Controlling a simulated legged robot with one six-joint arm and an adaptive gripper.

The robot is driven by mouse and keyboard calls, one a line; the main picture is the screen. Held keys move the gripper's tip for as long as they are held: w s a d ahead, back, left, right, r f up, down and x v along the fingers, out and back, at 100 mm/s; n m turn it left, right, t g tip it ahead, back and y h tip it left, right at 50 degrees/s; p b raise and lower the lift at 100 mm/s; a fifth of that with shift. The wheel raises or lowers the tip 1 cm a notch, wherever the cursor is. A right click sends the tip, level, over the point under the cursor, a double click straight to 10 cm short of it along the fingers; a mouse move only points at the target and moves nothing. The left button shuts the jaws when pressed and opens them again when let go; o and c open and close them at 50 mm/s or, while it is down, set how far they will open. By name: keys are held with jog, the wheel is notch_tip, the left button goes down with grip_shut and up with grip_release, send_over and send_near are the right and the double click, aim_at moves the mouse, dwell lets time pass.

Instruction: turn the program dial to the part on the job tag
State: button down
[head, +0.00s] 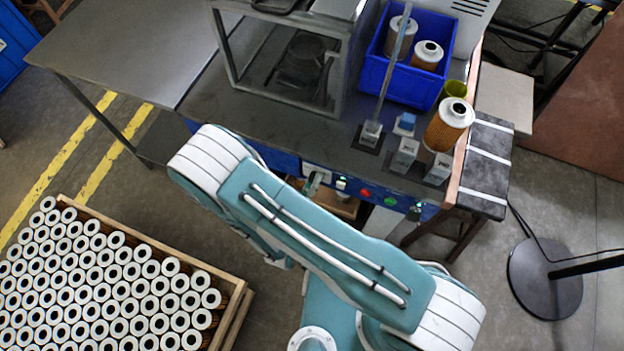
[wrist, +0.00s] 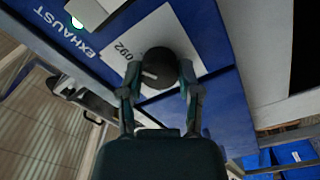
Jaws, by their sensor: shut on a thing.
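The program dial (wrist: 158,68) is a round black knob with a short pale pointer mark, in the wrist view. The pointer mark is at the knob's lower left in this view, toward the left finger. I cannot make out a job tag in either view.
The bench front has a green button (head: 340,184) and a red button (head: 365,193). On the bench are a blue bin (head: 398,79) with cartridges, a tall orange cartridge (head: 444,130) and small grey blocks. A wooden crate (head: 236,312) full of cartridges stands at lower left.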

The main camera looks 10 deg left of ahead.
jog(key=shift+f, duration=0.2)
dwell(0.4)
jog(key=shift+c, duration=1.5)
grip_release()
jog(key=shift+a, duration=0.15)
jog(key=shift+r, duration=0.1)
jog(key=v, duration=1.2)
